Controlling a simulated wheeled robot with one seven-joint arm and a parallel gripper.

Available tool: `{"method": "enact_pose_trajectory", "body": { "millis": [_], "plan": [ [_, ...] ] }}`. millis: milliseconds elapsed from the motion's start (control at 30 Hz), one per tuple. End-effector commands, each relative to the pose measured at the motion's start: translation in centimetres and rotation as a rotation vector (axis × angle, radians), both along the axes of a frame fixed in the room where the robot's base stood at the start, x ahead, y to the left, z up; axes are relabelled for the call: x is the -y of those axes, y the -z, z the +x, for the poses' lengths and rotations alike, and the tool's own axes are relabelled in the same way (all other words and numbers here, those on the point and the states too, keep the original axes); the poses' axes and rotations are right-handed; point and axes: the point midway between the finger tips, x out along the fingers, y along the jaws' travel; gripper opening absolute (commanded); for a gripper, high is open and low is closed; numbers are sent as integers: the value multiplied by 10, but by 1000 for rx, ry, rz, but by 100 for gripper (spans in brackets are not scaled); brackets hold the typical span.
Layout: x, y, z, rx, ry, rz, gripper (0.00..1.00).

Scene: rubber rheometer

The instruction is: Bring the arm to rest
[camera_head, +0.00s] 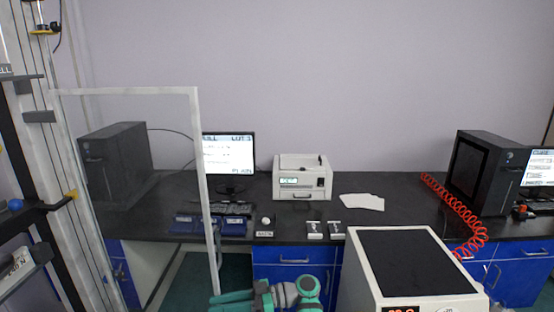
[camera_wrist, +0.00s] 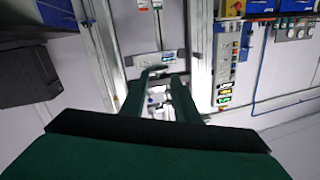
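Part of my arm (camera_head: 270,297), in teal and grey, shows at the bottom centre of the head view, in front of the blue cabinets. The rest of the arm is cut off by the lower edge. In the wrist view the two dark green fingers of my gripper (camera_wrist: 166,78) point away from the camera. A gap shows between them, with nothing held. Beyond the fingers is a pale machine frame (camera_wrist: 202,50); I cannot tell its distance.
A white machine (camera_head: 402,265) with a dark top stands at the front right. A clear panel in a white frame (camera_head: 206,200) stands at left. The black bench (camera_head: 405,218) holds a white printer-like device (camera_head: 302,177). A panel with lit displays (camera_wrist: 228,65) is right of the fingers.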

Motion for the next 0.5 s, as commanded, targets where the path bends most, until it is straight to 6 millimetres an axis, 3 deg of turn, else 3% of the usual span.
{"method": "enact_pose_trajectory", "body": {
  "millis": [33,200,500],
  "plan": [
    [-10,23,-6,-36,37,-11,28],
    [-39,91,-19,-148,190,-66,28],
    [-66,198,-58,-316,477,-157,28]
  ]
}}
